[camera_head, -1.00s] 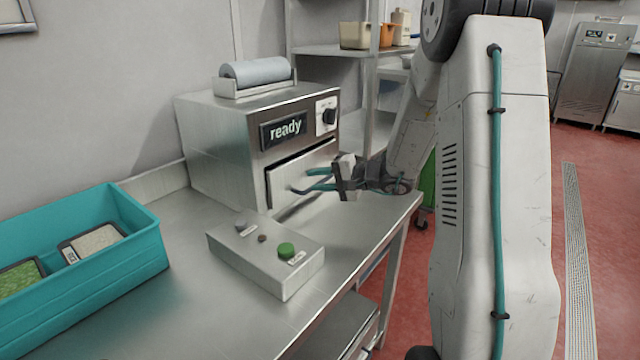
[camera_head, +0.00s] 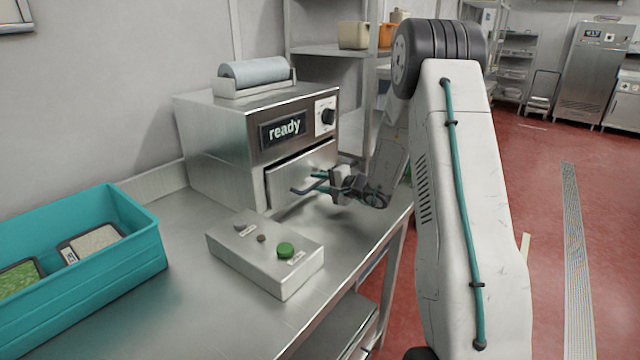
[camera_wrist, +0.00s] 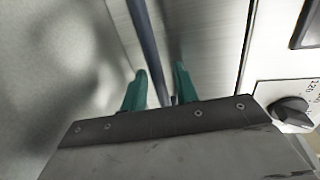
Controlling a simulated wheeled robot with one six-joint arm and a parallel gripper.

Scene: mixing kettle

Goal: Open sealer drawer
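The sealer (camera_head: 222,140) is a steel box on the bench, with a screen reading "ready". Its drawer (camera_head: 285,178) is low in the front, with a dark gap along its top edge. The dark bar handle (camera_head: 297,191) stands out from the drawer front; it also shows in the wrist view (camera_wrist: 146,35). My gripper (camera_head: 318,182) is at the handle. In the wrist view, its teal fingers (camera_wrist: 158,88) are apart, with the bar running between them, closer to the left finger. Whether either finger touches the bar cannot be told.
A control box (camera_head: 262,258) with a green button stands on the bench in front of the sealer. A teal crate (camera_head: 110,275) with packed trays is at the left. A film roll (camera_head: 257,71) sits on the sealer. Bare bench (camera_head: 190,285) lies between crate and control box.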

